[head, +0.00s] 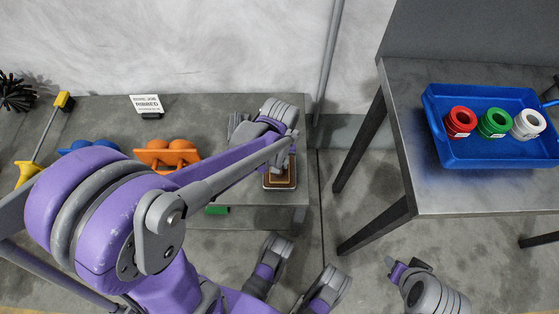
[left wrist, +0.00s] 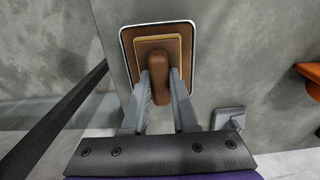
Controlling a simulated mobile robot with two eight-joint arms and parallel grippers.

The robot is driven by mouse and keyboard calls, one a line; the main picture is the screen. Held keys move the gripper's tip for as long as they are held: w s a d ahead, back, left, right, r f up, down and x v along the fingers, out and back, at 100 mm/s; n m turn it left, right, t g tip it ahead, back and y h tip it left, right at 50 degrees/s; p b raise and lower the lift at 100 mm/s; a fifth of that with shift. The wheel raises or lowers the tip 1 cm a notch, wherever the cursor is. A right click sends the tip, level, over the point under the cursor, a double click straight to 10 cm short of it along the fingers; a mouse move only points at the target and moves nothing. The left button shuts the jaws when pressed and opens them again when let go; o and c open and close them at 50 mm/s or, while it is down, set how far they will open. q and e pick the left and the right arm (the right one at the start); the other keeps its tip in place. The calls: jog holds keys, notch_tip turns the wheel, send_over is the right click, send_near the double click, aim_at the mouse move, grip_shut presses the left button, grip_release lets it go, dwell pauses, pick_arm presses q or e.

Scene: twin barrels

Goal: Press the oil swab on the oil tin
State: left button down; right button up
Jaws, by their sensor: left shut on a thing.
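The oil tin (head: 280,187) is a shallow, rounded square tin with a pale rim and a brown inside. It sits near the right edge of the grey bench in the head view, and also shows in the left wrist view (left wrist: 129,48). The oil swab (left wrist: 158,78) has a brown handle on a tan square block, which lies over the middle of the tin. My left gripper (left wrist: 160,82) is shut on the swab's handle. Whether the swab's underside touches the tin is hidden. In the head view my left arm partly covers the swab and tin.
An orange holder (head: 167,156), a blue holder (head: 75,150), a sign (head: 146,105) and yellow tools (head: 29,174) stand left on the bench. A blue tray (head: 500,150) with red, green and white rings is on the right table (head: 420,190). A gap separates bench and table.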

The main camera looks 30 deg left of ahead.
pick_arm(q)
jog(key=shift+r+p, duration=2.65)
jog(key=shift+r, duration=0.9)
pick_arm(e)
notch_tip(320, 180, up, 6)
jog(key=shift+s, duration=0.4)
pick_arm(q)
jog(key=w+d+r+m, duration=0.2)
jog(key=w+r+m, duration=0.15)
jog(key=w, duration=0.35)
jog(key=w+d+r+m, duration=0.1)
jog(key=w+r+m, duration=0.25)
jog(key=w, duration=0.35)
notch_tip(320, 180, up, 8)
jog(key=s+p, duration=0.2)
jog(key=p, duration=1.6)
jog(key=shift+s+d+n, duration=0.15)
jog(key=shift+n, duration=0.15)
pick_arm(e)
notch_tip(320, 180, up, 21)
jog(key=w+t, duration=0.1)
jog(key=w, duration=0.1)
jog(key=shift+f, duration=0.2)
